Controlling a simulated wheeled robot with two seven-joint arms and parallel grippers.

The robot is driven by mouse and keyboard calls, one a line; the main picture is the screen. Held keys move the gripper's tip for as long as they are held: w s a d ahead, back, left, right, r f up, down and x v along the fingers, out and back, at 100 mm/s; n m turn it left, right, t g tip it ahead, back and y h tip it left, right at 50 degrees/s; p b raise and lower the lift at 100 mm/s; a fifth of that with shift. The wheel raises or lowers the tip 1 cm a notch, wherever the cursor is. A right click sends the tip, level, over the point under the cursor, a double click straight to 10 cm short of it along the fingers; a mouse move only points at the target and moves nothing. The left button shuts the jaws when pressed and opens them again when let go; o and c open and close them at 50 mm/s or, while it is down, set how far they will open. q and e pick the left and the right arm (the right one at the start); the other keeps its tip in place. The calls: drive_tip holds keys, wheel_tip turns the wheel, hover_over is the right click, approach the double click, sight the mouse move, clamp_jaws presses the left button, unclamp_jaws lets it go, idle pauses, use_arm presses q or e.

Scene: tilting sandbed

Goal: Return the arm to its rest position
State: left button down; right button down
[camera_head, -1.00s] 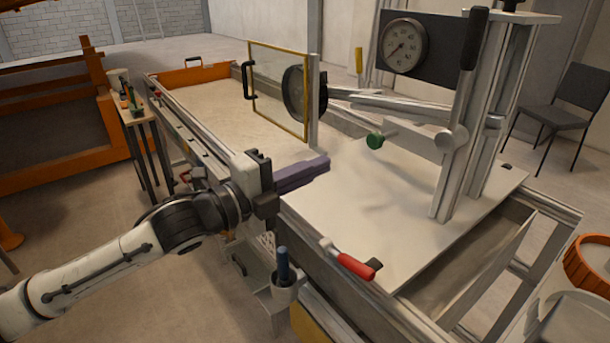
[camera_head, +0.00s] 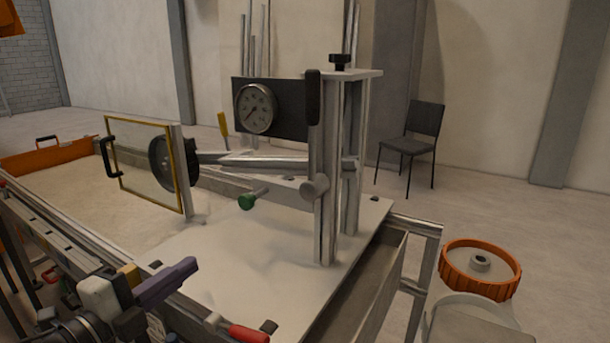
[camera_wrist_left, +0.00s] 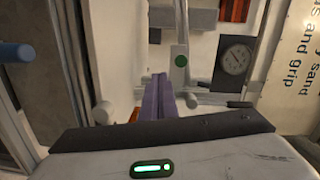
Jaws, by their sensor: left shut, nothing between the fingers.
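My left gripper (camera_head: 170,281) is at the lower left of the head view, over the near side of the sandbed. Its purple fingers are shut together with nothing between them. In the left wrist view the fingers (camera_wrist_left: 157,98) point forward, side by side, toward the green knob (camera_wrist_left: 180,61). In the head view that green knob (camera_head: 247,201) is apart from the gripper, farther back. Most of my left arm is cut off by the lower left corner. My right gripper is not in view.
The sandbed's white plate (camera_head: 235,265) carries a metal post with a dial gauge (camera_head: 255,109). A framed clear panel (camera_head: 150,165) stands on the sand. A red-handled lever (camera_head: 245,332) is close to my gripper.

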use_arm(q)
drive_tip(key=s+d+f+n+g+y, duration=0.1)
drive_tip(key=s+f+n, duration=0.25)
drive_tip(key=f, duration=0.45)
drive_tip(key=s+f+n+g+y, duration=0.15)
drive_tip(key=f+n, duration=0.25)
drive_tip(key=f, duration=0.4)
drive_tip(key=s+d+f+n+g+y, duration=0.1)
drive_tip(key=s+f+n, duration=0.2)
drive_tip(key=f, duration=0.5)
drive_tip(key=s+d+f+n+g, duration=0.4)
drive_tip(key=s+f+n, duration=0.4)
drive_tip(key=s+f, duration=0.7)
drive_tip(key=shift+s+d+y, duration=0.35)
drive_tip(key=shift+d, duration=0.35)
